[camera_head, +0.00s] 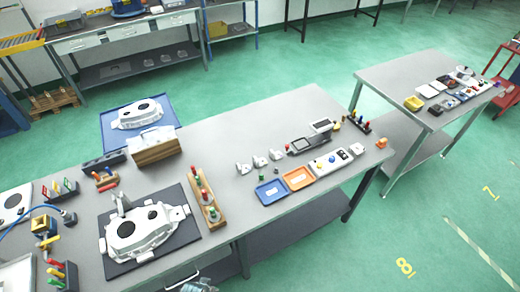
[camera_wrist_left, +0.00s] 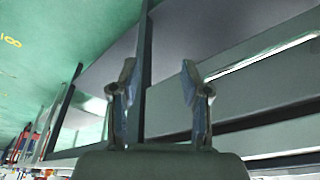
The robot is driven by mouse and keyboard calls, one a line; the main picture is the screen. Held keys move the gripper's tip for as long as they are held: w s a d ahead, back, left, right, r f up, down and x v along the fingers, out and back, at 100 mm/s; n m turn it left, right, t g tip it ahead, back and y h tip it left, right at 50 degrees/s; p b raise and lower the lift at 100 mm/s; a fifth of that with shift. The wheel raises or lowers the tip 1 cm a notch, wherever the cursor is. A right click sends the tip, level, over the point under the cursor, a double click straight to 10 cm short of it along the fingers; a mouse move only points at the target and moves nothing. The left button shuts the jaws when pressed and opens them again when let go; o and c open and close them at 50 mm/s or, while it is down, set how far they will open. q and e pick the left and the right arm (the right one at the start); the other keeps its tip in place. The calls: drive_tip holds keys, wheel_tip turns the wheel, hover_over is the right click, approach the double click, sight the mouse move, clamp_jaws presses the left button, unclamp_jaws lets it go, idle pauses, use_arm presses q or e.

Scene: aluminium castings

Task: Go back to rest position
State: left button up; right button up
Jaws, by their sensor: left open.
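My left gripper (camera_wrist_left: 158,72) shows in the left wrist view with its two fingers spread apart and nothing between them. Beyond it are grey table surfaces and green floor. In the head view a small metallic part (camera_head: 199,286) at the bottom edge, in front of the table's front edge, may be my left gripper, but it is cut off. My right gripper is in neither view. A white aluminium casting (camera_head: 142,234) lies on a dark mat (camera_head: 188,232) on the near table (camera_head: 240,213). A second casting (camera_head: 141,113) lies on a blue surface (camera_head: 112,141) behind it.
A wooden rack (camera_head: 207,199) stands right of the mat. A blue tray (camera_head: 271,191) and an orange tray (camera_head: 298,178) lie farther right, among small parts. A second table (camera_head: 405,75) stands at right. Green floor (camera_head: 440,200) is open in front.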

use_arm(q)
drive_tip(key=s+f+g+b, duration=0.1)
drive_tip(key=s+f, duration=0.2)
drive_tip(key=f, duration=0.8)
drive_tip(key=s+f+b, duration=0.1)
drive_tip(key=s+f, duration=0.2)
drive_tip(key=f, duration=0.7)
drive_tip(key=s+a+f+g+b, duration=0.1)
drive_tip(key=s+a+f, duration=0.2)
drive_tip(key=s+f, duration=0.9)
drive_tip(key=s, duration=0.3)
drive_tip(key=shift+a+f, duration=0.2)
drive_tip(key=shift+f, duration=0.05)
drive_tip(key=shift+c, duration=0.4)
